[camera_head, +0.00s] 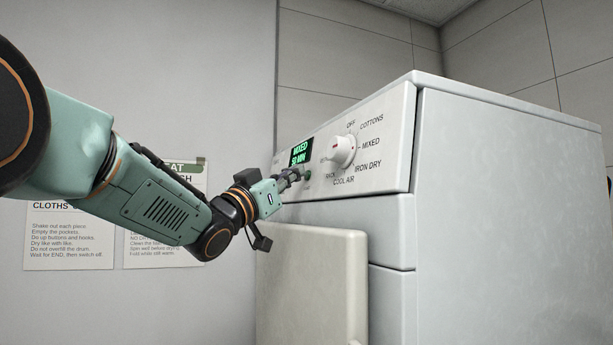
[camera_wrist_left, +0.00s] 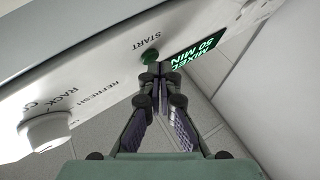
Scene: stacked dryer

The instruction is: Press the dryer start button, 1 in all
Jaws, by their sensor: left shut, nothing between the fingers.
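The white dryer (camera_head: 500,200) stands at the right in the head view, its control panel facing left. A small round green button (camera_wrist_left: 149,57) sits beside the word START in the left wrist view. In the head view the button (camera_head: 307,175) shows partly, just past my fingertips. My left gripper (camera_head: 294,176) is shut and empty at the panel, below the display. In the wrist view its fingertips (camera_wrist_left: 158,79) are very close to the button; whether they touch it I cannot tell. The lit display (camera_head: 301,152) reads MIXED, 50 MIN. My right gripper is out of view.
A white program knob (camera_head: 343,150) sits on the panel right of the display; it also shows in the wrist view (camera_wrist_left: 44,134). A pale door or panel (camera_head: 312,285) juts out below my gripper. Instruction sheets (camera_head: 68,237) hang on the wall behind my arm.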

